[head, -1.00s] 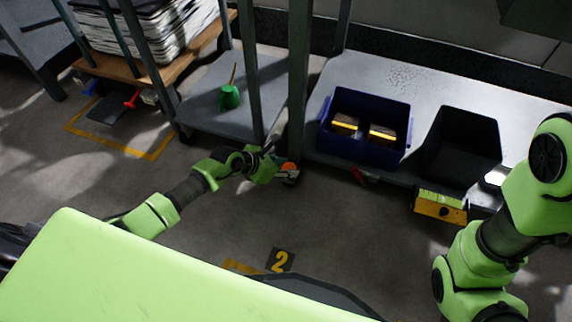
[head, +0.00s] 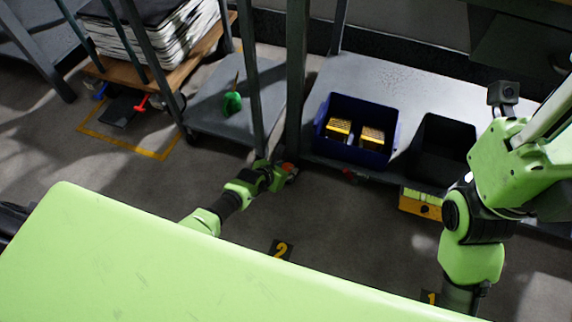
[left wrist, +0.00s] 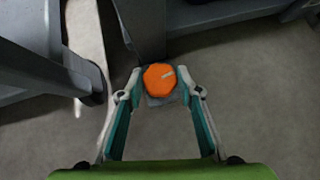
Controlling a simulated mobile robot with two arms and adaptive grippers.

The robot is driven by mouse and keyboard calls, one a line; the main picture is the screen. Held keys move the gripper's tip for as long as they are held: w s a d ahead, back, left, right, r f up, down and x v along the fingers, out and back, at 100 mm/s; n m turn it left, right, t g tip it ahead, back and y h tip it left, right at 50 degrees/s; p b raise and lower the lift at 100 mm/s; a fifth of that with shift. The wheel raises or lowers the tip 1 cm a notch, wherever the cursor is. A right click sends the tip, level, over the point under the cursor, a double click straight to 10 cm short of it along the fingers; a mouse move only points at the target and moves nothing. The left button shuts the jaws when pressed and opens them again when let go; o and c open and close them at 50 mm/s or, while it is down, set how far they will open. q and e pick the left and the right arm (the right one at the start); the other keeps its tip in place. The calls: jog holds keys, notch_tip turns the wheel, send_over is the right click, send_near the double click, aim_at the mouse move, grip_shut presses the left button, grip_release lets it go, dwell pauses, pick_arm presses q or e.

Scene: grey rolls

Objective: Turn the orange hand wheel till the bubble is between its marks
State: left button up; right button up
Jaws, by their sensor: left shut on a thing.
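The orange hand wheel (head: 289,167) is low at the front left corner of the grey shelf. In the head view my left gripper (head: 283,171) reaches the wheel from the left. A yellow level (head: 421,204) with a lime green vial on top is at the shelf's front edge. The bubble and its marks are too small to make out. My right gripper is not visible.
A blue bin (head: 358,130) with two yellow-and-dark items and a black bin (head: 440,149) stand on the shelf. A grey upright (head: 297,80) rises close behind my left gripper. A green can (head: 232,103) is on the lower platform at left.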

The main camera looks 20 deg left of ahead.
pick_arm(q)
jog(key=shift+w+a+r, duration=0.1)
jog(key=shift+r, duration=0.05)
jog(key=o, duration=1.1)
jog(key=shift+c, duration=0.2)
jog(key=shift+s, duration=0.2)
jog(key=v, duration=1.1)
jog(key=shift+s+r, duration=0.2)
jog(key=shift+r, duration=0.15)
jog(key=shift+a, duration=0.1)
